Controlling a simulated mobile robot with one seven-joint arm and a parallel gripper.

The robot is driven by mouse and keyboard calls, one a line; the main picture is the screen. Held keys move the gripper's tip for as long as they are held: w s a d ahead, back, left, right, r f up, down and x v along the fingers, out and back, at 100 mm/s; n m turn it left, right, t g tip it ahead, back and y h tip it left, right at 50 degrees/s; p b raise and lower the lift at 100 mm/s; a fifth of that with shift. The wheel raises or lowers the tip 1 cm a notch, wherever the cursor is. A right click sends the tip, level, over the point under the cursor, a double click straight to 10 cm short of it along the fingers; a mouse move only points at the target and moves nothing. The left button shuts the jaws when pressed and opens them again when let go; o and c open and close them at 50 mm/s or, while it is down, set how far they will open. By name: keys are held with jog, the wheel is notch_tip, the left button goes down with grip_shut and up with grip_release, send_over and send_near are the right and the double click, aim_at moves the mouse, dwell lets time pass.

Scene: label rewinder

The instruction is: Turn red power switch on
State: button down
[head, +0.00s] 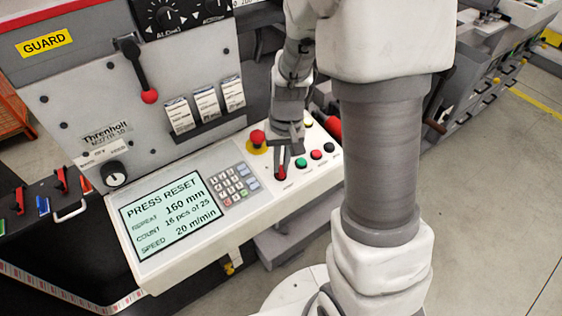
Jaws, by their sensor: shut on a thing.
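The red power switch (282,172) stands on the white control panel, between the keypad and the row of round buttons. It is a small red lever, and its upper part is hidden by my fingers. My gripper (284,158) comes down from above and is shut on the switch, with the red end showing just below the fingertips. The angle of view does not let me tell which position the switch is in.
Left of my gripper stands a red emergency mushroom button (257,138) on a yellow base. Green (301,163), red (316,155) and black (329,147) buttons lie close on the right. The keypad (232,184) and lit display (172,218), reading PRESS RESET, lie left.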

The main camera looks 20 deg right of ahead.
dwell(0.3)
jog(key=c, duration=0.9)
grip_release()
jog(key=shift+r, duration=0.1)
jog(key=r, duration=0.5)
jog(key=r+p, duration=0.1)
jog(key=r, duration=0.5)
jog(key=d+r+p, duration=0.1)
jog(key=r, duration=0.5)
jog(key=shift+d+r, duration=0.1)
jog(key=shift+r, duration=0.05)
jog(key=s+r+t, duration=0.2)
jog(key=s, duration=0.2)
jog(key=s+a+r+n+t, duration=0.1)
jog(key=s+r, duration=0.1)
jog(key=s, duration=0.3)
jog(key=s+r+t, duration=0.2)
jog(key=s, duration=0.3)
jog(key=shift+s+a+t+h, duration=0.15)
jog(key=shift+a+t+h, duration=0.15)
jog(key=shift+a+h, duration=0.1)
